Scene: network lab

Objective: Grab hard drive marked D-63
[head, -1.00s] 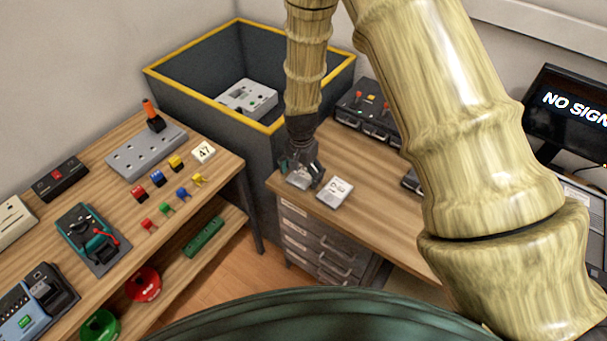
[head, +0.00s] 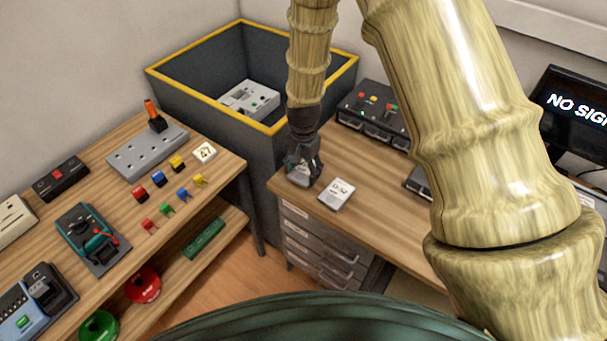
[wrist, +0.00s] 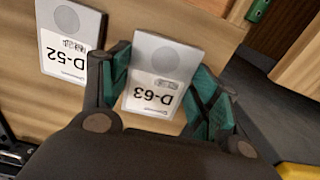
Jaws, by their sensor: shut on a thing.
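The hard drive marked D-63 (wrist: 158,75) is a light grey slab with a white label, upside down in the wrist view. My gripper (wrist: 163,85) has its green-padded fingers on both sides of it, shut on it. In the head view my gripper (head: 303,172) is at the left end of the wooden desk and mostly hides this drive. A second drive, marked D-52 (wrist: 68,40), lies flat beside it, apart from my fingers. It also shows in the head view (head: 337,194). Whether D-63 touches the desk top I cannot tell.
A dark bin with a yellow rim (head: 160,80) stands behind the desk (head: 375,225) and holds a grey device (head: 250,99). A black box with coloured buttons (head: 375,112) sits at the desk's back. A workbench (head: 110,195) with switches and plugs stands left, across a floor gap.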

